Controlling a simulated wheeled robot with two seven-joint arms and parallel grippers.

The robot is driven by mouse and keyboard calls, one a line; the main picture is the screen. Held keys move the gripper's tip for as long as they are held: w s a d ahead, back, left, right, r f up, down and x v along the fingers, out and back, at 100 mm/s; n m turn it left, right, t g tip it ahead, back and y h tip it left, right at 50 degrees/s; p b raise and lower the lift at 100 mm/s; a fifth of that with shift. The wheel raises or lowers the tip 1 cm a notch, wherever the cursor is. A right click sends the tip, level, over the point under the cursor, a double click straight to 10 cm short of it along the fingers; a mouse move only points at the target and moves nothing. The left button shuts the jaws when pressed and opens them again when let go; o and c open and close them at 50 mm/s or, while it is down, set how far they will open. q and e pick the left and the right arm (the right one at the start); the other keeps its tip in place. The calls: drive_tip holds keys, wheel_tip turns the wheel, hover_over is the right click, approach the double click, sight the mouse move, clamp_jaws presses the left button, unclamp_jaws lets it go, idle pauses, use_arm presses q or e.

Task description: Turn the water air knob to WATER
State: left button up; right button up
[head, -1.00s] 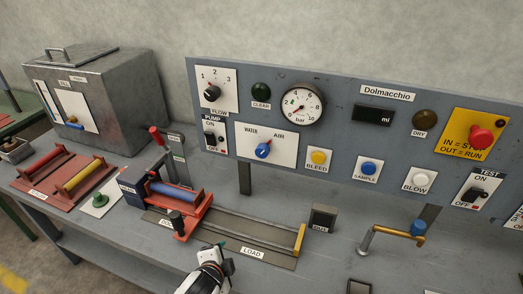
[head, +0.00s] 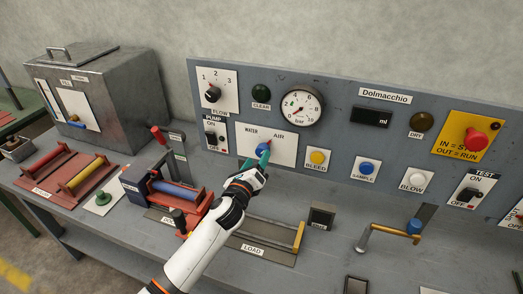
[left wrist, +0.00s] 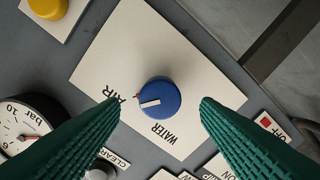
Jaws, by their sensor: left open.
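The blue water air knob (left wrist: 163,94) sits on a white plate (head: 287,154) marked WATER and AIR. In the left wrist view its white pointer bar lies toward the AIR side, near a small red mark. My left gripper (head: 257,158) is in front of this plate and hides most of the knob in the head view. In the left wrist view its green fingers (left wrist: 160,103) are open, one on each side of the knob, with visible gaps. I cannot tell how far the fingertips are from the panel. My right gripper is not in view.
The pressure gauge (head: 301,108) and CLEAR lamp (head: 261,92) are above the knob. The yellow BLEED button (head: 317,157) is to its right, and the PUMP switch (head: 211,137) to its left. The spool cradle and LOAD track (head: 255,249) lie below on the bench.

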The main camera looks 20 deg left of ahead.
sight(261, 154)
use_arm(q)
drive_tip(key=shift+w, duration=2.45)
drive_tip(key=c, duration=1)
